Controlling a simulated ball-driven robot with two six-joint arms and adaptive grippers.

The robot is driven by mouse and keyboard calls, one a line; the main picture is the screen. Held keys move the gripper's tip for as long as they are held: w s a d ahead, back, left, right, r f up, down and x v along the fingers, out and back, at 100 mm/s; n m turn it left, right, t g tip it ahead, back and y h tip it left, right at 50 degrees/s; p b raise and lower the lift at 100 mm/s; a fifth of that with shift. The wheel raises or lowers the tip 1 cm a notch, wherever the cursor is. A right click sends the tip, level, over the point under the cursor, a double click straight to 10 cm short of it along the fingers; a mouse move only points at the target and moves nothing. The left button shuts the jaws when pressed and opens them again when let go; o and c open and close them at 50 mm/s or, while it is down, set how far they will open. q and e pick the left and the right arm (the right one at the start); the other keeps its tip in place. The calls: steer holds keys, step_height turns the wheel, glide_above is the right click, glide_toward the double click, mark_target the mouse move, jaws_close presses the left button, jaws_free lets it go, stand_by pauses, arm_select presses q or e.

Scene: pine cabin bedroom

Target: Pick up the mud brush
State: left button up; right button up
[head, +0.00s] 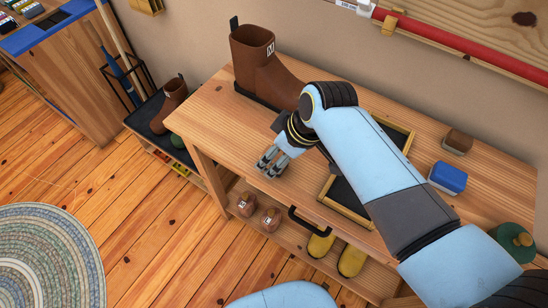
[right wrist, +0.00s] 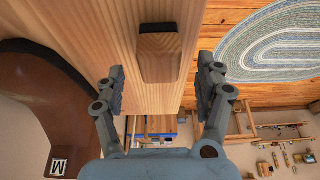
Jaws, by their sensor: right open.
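My right gripper (head: 270,162) is over the near left part of the wooden bench top (head: 215,100), beside the tall brown boot. In the right wrist view its two fingers (right wrist: 161,72) are spread apart. A small wooden block with a dark edge (right wrist: 158,57), which looks like the mud brush, shows between and just beyond the fingertips, with a gap on each side. I cannot tell its exact height relative to the tips. In the head view I cannot make this block out; my gripper and arm probably hide it. My left gripper is not in view.
The brown boot (head: 255,65) stands close behind my right gripper. A dark tray with a wooden rim (head: 345,208) lies partly under my arm. A brown-topped block (head: 458,142), a blue block (head: 447,178) and a green round object (head: 515,240) are at right.

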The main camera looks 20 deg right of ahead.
steer(key=x, duration=0.2)
steer(key=shift+w+f, duration=0.1)
steer(key=shift+f, duration=0.15)
steer(key=shift+c, duration=1)
steer(key=c, duration=1.1)
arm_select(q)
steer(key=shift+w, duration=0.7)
arm_select(e)
steer(key=shift+r, duration=0.1)
